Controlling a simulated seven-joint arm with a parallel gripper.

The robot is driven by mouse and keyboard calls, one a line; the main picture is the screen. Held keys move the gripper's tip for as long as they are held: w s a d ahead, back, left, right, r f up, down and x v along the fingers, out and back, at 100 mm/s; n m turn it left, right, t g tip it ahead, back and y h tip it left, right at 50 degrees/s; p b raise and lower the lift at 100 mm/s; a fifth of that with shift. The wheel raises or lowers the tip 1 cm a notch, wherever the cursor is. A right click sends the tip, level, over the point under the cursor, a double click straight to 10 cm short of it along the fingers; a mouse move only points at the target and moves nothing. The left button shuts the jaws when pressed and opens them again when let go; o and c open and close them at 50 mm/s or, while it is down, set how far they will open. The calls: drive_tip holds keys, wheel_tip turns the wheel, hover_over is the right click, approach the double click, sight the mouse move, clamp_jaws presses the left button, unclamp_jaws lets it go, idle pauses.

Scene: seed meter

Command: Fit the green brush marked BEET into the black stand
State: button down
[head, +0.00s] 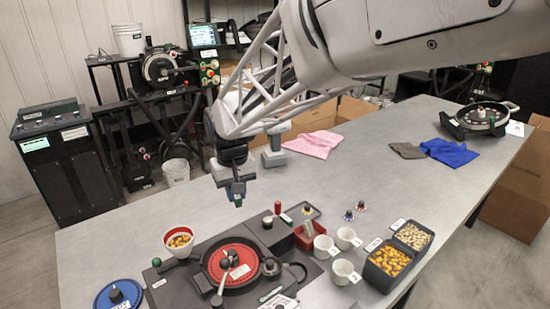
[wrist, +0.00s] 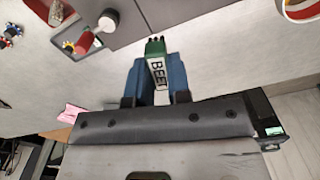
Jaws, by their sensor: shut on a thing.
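The green brush marked BEET (wrist: 156,62) is between the blue fingers of my gripper (wrist: 157,85) in the wrist view, its dark bristled end pointing away from the wrist. In the head view my gripper (head: 237,190) is shut on it, above the table behind the seed meter, and the brush shows only as a small green tip. The seed meter (head: 212,268) has a dark base and red disc.
A white-and-red cup of orange seeds (head: 179,242) and a blue disc (head: 118,296) are at left. White cups (head: 345,272) and black seed bins (head: 388,265) are at right. Pink cloth (head: 313,144) and blue cloth (head: 450,152) lie behind. The middle of the table is clear.

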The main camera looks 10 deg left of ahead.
drive_tip(key=s+a+n, duration=0.1)
drive_tip(key=s+a, duration=0.1)
drive_tip(key=s, duration=0.6)
drive_tip(key=s+a+f+n, duration=0.1)
drive_tip(key=s+a, duration=0.1)
drive_tip(key=s, duration=0.7)
drive_tip(key=shift+a+f+n, duration=0.15)
drive_tip(key=shift+a+n, duration=0.1)
drive_tip(key=shift+n, duration=0.05)
drive_tip(key=shift+s+f, duration=0.1)
drive_tip(key=shift+f, duration=0.05)
hover_over(203, 283)
drive_tip(key=shift+a+f, duration=0.1)
drive_tip(key=shift+f, duration=2.65)
drive_tip(key=shift+f, duration=1.2)
idle(0.9)
drive_tip(key=c, duration=0.8)
unclamp_jaws()
drive_tip(key=shift+o, duration=0.2)
drive_tip(key=shift+r, duration=0.1)
